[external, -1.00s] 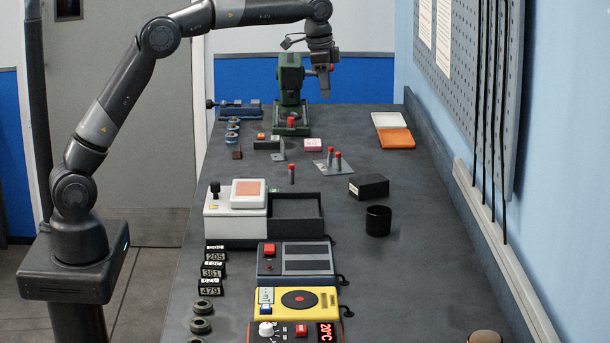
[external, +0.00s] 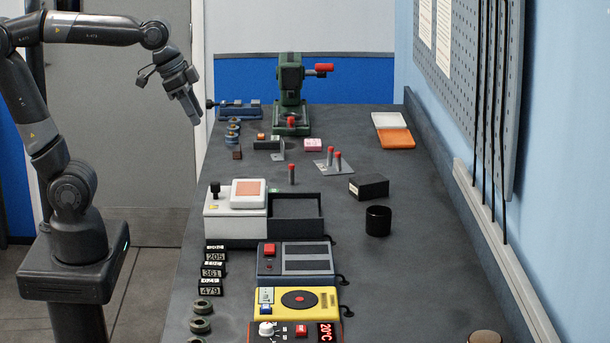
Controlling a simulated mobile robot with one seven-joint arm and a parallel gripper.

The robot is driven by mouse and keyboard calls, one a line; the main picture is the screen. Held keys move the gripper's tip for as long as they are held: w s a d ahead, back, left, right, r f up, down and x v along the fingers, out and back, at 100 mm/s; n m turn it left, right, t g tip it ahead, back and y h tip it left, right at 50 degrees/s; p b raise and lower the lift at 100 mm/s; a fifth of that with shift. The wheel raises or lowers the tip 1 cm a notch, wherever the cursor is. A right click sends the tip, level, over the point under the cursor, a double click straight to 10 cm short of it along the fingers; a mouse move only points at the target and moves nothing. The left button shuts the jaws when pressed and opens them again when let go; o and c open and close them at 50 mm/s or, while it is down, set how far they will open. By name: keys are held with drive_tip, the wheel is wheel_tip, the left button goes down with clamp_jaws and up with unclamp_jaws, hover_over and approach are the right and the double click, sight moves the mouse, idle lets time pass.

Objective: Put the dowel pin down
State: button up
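My gripper (external: 194,118) hangs in the air by the far left edge of the bench, pointing down and a little right. Its fingers look close together, but they are too small to show whether a pin is between them. Several grey pins with red tops are on the bench, and I cannot tell which, if any, is the dowel pin. One pin (external: 291,174) stands upright behind the grey open tray. Two stand on a small grey plate (external: 322,170). Another red top (external: 291,121) shows in front of the green press (external: 290,85).
A black box (external: 368,187) and black cup (external: 378,221) stand at right. White and orange trays (external: 396,139) lie at back right. The bench's right front is mostly clear.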

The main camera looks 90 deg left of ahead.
drive_tip(key=s+d+f, duration=0.2)
drive_tip(key=s+f, duration=0.4)
drive_tip(key=s, duration=0.1)
drive_tip(key=shift+s+t, duration=0.25)
drive_tip(key=shift+t, duration=0.15)
drive_tip(key=shift+d+r, duration=0.1)
idle(0.6)
